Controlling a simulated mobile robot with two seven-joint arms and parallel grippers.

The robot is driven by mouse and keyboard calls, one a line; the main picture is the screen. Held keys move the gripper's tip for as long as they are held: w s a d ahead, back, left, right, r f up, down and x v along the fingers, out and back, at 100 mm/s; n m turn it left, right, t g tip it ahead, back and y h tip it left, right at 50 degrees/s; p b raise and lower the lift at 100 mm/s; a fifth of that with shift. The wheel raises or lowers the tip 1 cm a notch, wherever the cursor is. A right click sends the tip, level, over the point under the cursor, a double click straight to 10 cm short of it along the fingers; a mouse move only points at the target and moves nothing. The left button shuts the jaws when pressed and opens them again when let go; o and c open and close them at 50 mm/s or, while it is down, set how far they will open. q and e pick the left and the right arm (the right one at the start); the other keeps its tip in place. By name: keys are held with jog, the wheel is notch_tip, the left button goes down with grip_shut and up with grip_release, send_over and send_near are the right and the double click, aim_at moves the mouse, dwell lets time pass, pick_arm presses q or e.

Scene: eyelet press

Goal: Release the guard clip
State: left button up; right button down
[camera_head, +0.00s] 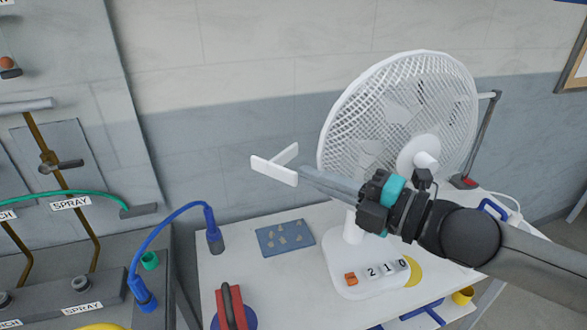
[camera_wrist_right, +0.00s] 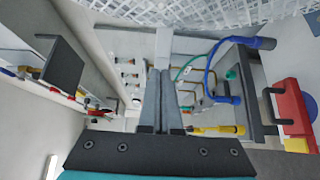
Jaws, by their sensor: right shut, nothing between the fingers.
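The white desk fan (camera_head: 400,110) stands on the table, its round wire guard facing left. A white T-shaped piece (camera_head: 273,170), which may be the guard clip, shows left of the guard. I cannot tell how it joins the fan. My right gripper (camera_head: 304,178) reaches in from the right, in front of the guard, its fingertips close to this piece. The fingers are shut and empty. In the right wrist view the closed fingertips (camera_wrist_right: 160,72) point at a white bar (camera_wrist_right: 163,45) below the guard mesh (camera_wrist_right: 200,12); contact is unclear. My left gripper is not in view.
A blue mat (camera_head: 286,238) with small pieces lies on the white table (camera_head: 270,285). A panel with a blue cable (camera_head: 160,228) stands left.

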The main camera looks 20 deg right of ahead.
aim_at(276, 163)
jog(key=shift+p+x, duration=0.45)
jog(key=shift+x, duration=1.7)
jog(key=shift+a, duration=0.1)
jog(key=shift+w+a+r+m+t+h+p, duration=0.1)
jog(key=shift+w+a+m+t+h+p, duration=0.45)
jog(key=shift+h, duration=0.25)
jog(key=shift+w+a+p, duration=0.15)
jog(key=shift+p, duration=0.25)
